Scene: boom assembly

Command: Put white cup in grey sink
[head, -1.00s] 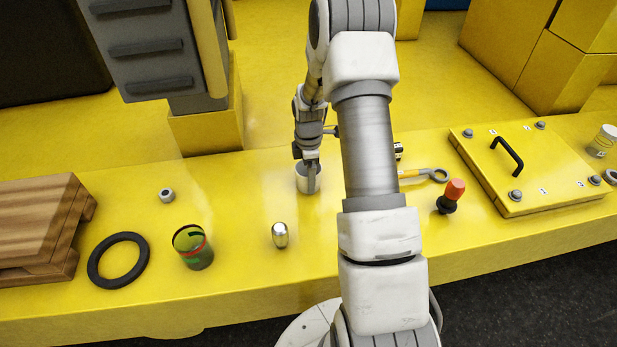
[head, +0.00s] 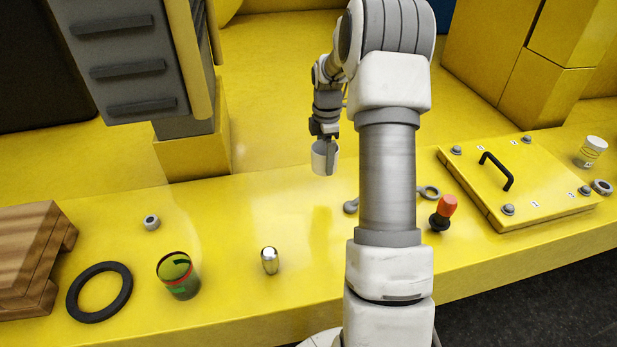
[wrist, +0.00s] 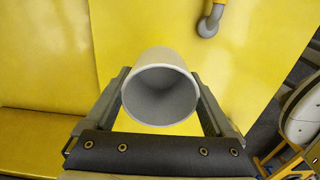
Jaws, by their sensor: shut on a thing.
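The white cup (head: 319,160) is held in my gripper (head: 328,158), above the yellow surface near the middle of the head view. In the wrist view the cup (wrist: 160,88) sits between the two fingers of my gripper (wrist: 163,92), its open mouth facing the camera and its inside empty. The fingers are shut on the cup's sides. I cannot make out a grey sink in either view.
On the yellow bench (head: 330,255) are a black ring (head: 74,300), a green can (head: 180,281), a silver capsule (head: 270,261), a small nut (head: 152,222), a red-topped knob (head: 446,208) and a wrench (head: 429,192). A wooden crate (head: 25,255) stands left, a handled panel (head: 530,195) right.

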